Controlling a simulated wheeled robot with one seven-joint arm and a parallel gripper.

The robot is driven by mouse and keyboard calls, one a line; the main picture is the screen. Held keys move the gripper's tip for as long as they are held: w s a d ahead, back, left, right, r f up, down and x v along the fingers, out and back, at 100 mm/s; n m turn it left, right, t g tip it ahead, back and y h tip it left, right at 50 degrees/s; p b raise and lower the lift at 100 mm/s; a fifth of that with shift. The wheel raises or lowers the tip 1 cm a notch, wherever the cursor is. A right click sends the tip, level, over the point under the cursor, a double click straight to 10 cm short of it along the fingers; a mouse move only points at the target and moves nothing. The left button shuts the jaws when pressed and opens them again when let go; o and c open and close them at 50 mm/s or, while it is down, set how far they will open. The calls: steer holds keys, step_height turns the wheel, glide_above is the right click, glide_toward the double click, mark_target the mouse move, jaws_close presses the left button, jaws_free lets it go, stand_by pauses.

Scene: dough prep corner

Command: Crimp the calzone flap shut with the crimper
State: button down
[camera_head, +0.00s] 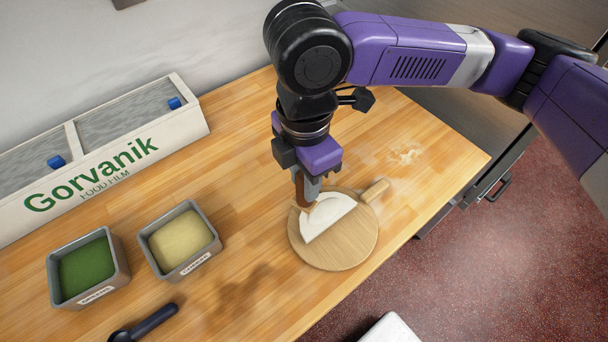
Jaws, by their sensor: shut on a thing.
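The calzone (328,218) is a pale half-moon of dough. It lies on a round wooden board (345,255) with a short handle pointing up and to the right. My gripper (307,188) points down over the upper left edge of the board. It is shut on the crimper (300,191), of which a brown, upright part shows. The crimper's lower end is at the upper left edge of the dough. Whether it touches the dough I cannot tell. The gripper hides part of the crimper and the dough's top edge.
Two grey tins, one with green contents (88,270) and one with pale yellow contents (180,242), stand to the left. A dark-handled tool (150,322) lies near them. A long film box (110,160) stands by the wall. Flour (405,155) dusts the counter, which is clear right of the board.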

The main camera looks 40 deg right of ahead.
steer(key=shift+f+b, duration=2.3)
steer(key=shift+f, duration=1.15)
steer(key=shift+f, duration=0.1)
steer(key=shift+f+b, duration=0.9)
steer(key=shift+f, duration=0.4)
step_height(320, 180, up, 3)
steer(key=p, duration=0.3)
steer(key=shift+w+d+b, duration=0.15)
steer(key=shift+w+d, duration=0.25)
steer(key=shift+d, duration=0.25)
steer(key=shift+w+d+b, duration=0.15)
steer(key=shift+w+d, duration=0.2)
steer(key=shift+d, duration=0.35)
steer(key=shift+w+d+b, duration=0.15)
steer(key=shift+w+d, duration=0.25)
steer(key=shift+d, duration=0.25)
steer(key=shift+w+d, duration=0.15)
steer(key=shift+d, duration=0.15)
